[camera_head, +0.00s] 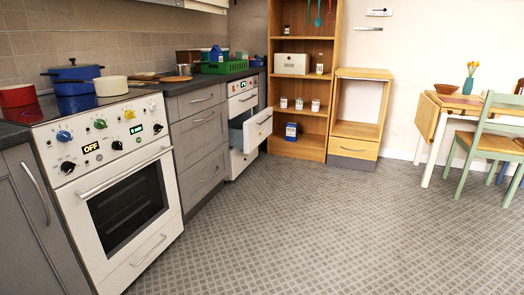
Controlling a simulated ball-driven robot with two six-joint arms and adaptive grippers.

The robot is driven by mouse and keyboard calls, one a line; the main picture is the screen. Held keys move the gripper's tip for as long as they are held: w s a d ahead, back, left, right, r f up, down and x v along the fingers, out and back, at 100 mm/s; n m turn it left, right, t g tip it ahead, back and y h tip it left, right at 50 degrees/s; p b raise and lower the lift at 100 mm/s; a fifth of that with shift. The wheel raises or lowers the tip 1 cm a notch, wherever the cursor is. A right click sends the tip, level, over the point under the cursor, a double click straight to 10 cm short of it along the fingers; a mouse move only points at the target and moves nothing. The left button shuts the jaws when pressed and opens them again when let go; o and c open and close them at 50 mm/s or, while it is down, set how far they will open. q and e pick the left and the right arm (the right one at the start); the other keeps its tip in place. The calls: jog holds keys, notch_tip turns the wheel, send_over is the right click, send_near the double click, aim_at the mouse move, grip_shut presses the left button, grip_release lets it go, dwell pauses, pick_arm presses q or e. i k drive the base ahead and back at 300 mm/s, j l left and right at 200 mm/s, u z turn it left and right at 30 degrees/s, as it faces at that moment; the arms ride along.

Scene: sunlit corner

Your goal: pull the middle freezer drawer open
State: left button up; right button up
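The white freezer unit (243,104) stands beyond the grey drawer cabinet, under the dark countertop. It has a small control strip with a display along its top and a front with a handle below that. Its middle drawer (258,130) stands out from the front, pulled open, and a dark gap shows behind its front panel. The lower drawer (243,161) sits in the body of the unit, partly hidden by the middle one. Its contents cannot be made out. Neither of my grippers is in view, and nothing is seen touching the drawer.
The white oven (125,203) and grey drawer cabinet (201,141) line the left side. A wooden shelf (301,143) stands behind the freezer. A table (440,105) and green chair (485,140) are at the right. The patterned floor (320,230) in the middle is clear.

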aim_at(239, 126)
jog(key=i, duration=2.75)
